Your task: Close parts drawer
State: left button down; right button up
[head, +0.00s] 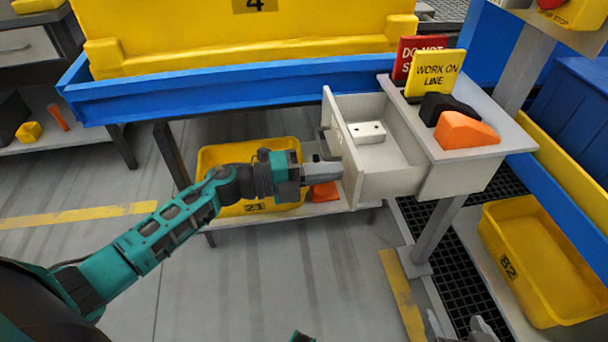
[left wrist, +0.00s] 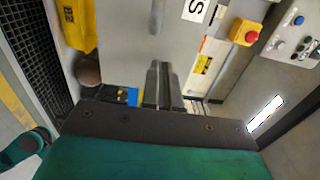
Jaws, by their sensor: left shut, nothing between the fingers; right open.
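The parts drawer (head: 396,183) is pulled out to the left from under the grey worktop, and a white block with dark holes (head: 367,132) lies in it. My left gripper (head: 340,170) is shut and empty, its fingertips at the outer face of the drawer front (head: 334,125); I cannot tell whether they touch. The dark handle on that face is partly hidden. In the left wrist view the shut fingers (left wrist: 163,75) point toward a grey surface. My right gripper (head: 468,328) shows only partly at the bottom edge and is open.
On the worktop (head: 470,150) stand an orange part (head: 465,131), a black part (head: 446,107), and a yellow "WORK ON LINE" sign (head: 435,74). A yellow bin (head: 229,208) sits on a low shelf below. Another yellow bin (head: 524,262) stands right. The floor in front is clear.

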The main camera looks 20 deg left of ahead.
pick_arm(q)
jog(key=shift+w+d, duration=0.25)
jog(key=shift+d, duration=0.15)
jog(key=x, duration=1.3)
jog(key=shift+w+d+b, duration=0.2)
jog(key=shift+b, duration=0.1)
jog(key=shift+r, duration=0.15)
